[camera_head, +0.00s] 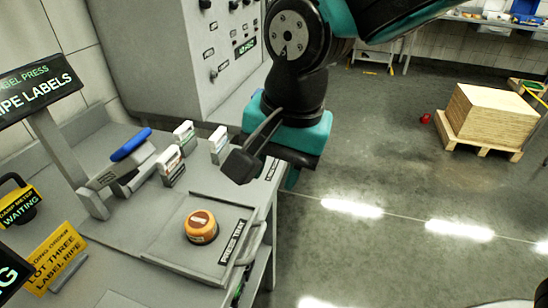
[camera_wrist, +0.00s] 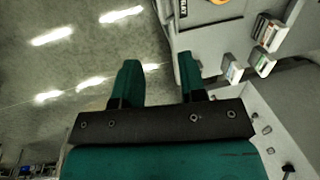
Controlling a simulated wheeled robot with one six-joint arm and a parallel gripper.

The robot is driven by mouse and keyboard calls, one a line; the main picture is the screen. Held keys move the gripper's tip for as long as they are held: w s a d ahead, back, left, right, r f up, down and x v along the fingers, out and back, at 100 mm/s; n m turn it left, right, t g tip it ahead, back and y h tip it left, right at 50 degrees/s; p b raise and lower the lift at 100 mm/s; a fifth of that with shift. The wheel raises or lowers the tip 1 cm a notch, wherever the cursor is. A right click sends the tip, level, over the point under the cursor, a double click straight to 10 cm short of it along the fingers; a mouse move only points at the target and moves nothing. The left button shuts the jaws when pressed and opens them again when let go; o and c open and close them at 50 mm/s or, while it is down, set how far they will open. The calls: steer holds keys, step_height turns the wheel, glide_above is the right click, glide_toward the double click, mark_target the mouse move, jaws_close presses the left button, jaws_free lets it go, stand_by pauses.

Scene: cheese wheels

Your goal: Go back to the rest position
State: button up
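My gripper (camera_wrist: 157,80) is open, with its two teal fingers apart and nothing between them in the wrist view. In the head view my gripper hangs past the right edge of the grey bench (camera_head: 115,240), over the floor, and its fingers are mostly hidden. An orange cheese wheel (camera_head: 201,227) with a round top label lies on the plate marked "PRESS" on the bench, left of and below my gripper. Part of an orange thing (camera_wrist: 264,66) shows in the wrist view.
The blue-handled press (camera_head: 130,146) and three white label holders (camera_head: 184,137) (camera_head: 172,166) (camera_head: 219,144) stand on the bench left of my gripper. A grey control cabinet (camera_head: 180,60) stands behind.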

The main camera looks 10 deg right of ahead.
steer(key=s+d+r+n+y, duration=0.1)
steer(key=s+d+n+y, duration=0.1)
steer(key=s+d+n, duration=0.6)
steer(key=d+n, duration=0.3)
steer(key=shift+s+n+g, duration=0.3)
steer(key=shift+s+g, duration=0.1)
stand_by(1.6)
